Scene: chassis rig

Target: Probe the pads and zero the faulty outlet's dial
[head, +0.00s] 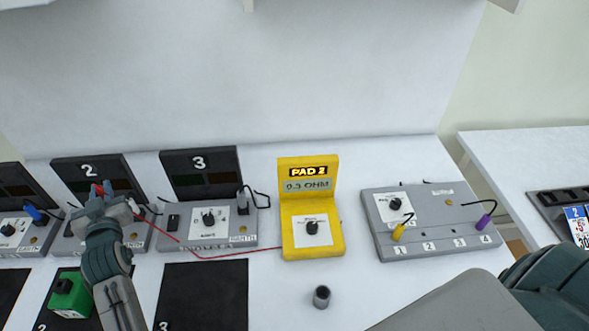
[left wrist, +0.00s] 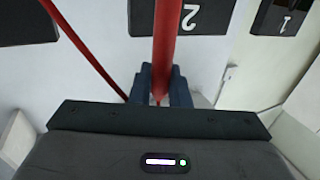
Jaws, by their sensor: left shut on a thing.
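My left gripper (head: 101,192) is shut on a red probe (left wrist: 166,40) over outlet unit 2 (head: 88,170). The probe's tip is hidden in both views. The meter has a dial (head: 312,227). Outlet unit 3 (head: 200,172) has a dial (head: 208,219); unit 2's dial is mostly behind my gripper. The grey pad box (head: 425,245) has pads 1 to 4, a yellow plug (head: 400,230) near 1 and a purple plug (head: 484,222) near 4.
Another outlet unit (head: 20,232) with a blue plug (head: 33,213) stands at far left. A green block (head: 70,296) sits on a dark mat at lower left; mat 3 (head: 203,300) is bare. A grey cup (head: 321,297) stands in front of the meter. My right arm covers the lower right.

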